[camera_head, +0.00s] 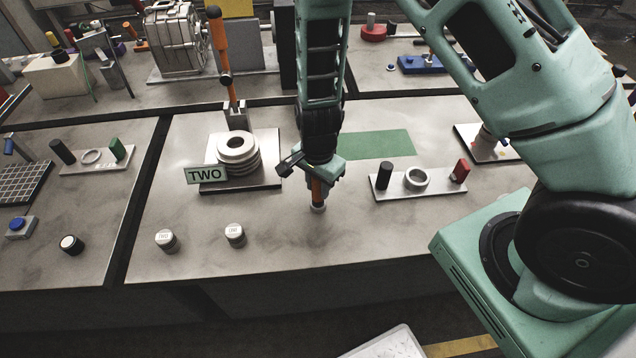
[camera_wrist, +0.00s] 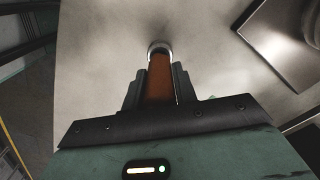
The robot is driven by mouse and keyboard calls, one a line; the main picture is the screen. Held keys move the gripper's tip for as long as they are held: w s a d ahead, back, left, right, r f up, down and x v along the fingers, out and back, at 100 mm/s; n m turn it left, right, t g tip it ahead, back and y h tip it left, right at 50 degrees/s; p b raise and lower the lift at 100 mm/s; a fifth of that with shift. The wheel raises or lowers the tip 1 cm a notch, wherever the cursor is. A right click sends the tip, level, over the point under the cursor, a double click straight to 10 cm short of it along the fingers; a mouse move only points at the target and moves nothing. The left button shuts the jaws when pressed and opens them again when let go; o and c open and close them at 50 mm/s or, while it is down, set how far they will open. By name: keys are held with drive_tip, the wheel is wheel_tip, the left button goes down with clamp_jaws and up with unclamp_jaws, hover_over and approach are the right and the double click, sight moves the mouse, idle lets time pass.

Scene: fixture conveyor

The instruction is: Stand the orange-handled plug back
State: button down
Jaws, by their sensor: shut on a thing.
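My gripper (camera_head: 317,183) is shut on the orange-handled plug (camera_head: 318,193), just above or at the grey table top (camera_head: 270,240). The plug looks upright in the head view, with its pale metal end pointing down. In the wrist view the orange handle (camera_wrist: 160,80) lies between the two dark fingers, and the round pale end shows beyond them. I cannot tell whether that end touches the table. The upper part of the handle is hidden by my gripper.
Left stands a ringed fixture (camera_head: 238,150) on a plate with a "TWO" sign (camera_head: 206,174) and a tall orange lever (camera_head: 220,45). Right is a tray (camera_head: 430,190) with a black peg, ring and red block. A green mat (camera_head: 376,145) lies behind. Two capped cylinders (camera_head: 235,235) stand front left.

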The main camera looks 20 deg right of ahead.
drive_tip(key=c, duration=1)
unclamp_jaws()
drive_tip(key=shift+c, duration=0.2)
